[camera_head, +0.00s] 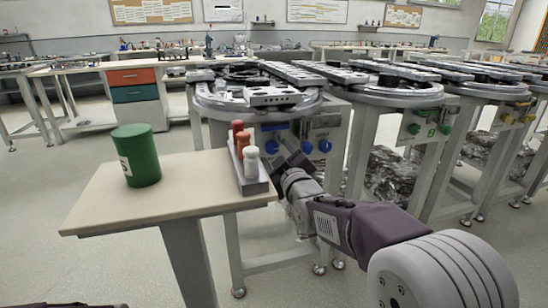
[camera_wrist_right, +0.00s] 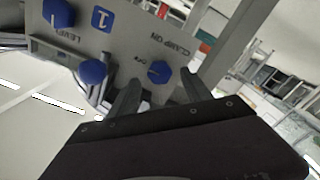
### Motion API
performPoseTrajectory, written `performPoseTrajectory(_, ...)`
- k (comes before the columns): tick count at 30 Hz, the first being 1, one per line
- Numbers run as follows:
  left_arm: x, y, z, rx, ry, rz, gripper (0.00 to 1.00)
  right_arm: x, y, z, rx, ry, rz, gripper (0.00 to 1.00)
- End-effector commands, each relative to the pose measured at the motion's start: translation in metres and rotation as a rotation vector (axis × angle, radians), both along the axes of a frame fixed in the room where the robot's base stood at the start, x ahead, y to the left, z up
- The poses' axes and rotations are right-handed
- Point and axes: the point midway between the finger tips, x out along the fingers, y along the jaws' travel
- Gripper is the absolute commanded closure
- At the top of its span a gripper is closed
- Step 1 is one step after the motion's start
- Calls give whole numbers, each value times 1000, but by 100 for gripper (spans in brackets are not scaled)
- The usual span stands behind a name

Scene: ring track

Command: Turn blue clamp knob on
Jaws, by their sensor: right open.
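The blue clamp knob (camera_wrist_right: 158,72) sits on a grey panel (camera_wrist_right: 135,50) under the printed words CLAMP ON in the right wrist view. My right gripper (camera_wrist_right: 160,82) is open, with one finger on each side of the knob in that view. I cannot tell whether the fingers touch it. In the head view the right gripper (camera_head: 292,160) is at the front panel of the nearest station, close to its blue knobs (camera_head: 325,146). The gripper and arm hide part of the panel. My left gripper is not in view.
Two other blue knobs (camera_wrist_right: 93,72) are left of the clamp knob in the wrist view. A small table (camera_head: 105,195) holds a green can (camera_head: 136,155) and a rack with red, orange and white pegs (camera_head: 251,163), close to my right gripper. More stations stand to the right.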

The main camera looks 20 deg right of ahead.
Motion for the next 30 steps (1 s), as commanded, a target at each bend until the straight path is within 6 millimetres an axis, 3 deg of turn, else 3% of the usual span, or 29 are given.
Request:
performPoseTrajectory(5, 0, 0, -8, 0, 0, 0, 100, 20, 1, -1, 0, 1, 1, 43)
performPoseTrajectory(13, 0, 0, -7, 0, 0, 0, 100, 23, 1, 0, 0, 1, 0, 43)
performPoseTrajectory(14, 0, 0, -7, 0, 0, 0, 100, 23, 1, 0, 0, 1, 0, 45)
performPoseTrajectory(20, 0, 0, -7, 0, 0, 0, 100, 23, 1, 0, 0, 1, 0, 100)
performPoseTrajectory(30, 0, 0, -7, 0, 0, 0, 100, 23, 1, 0, 50, 3, 0, 100)
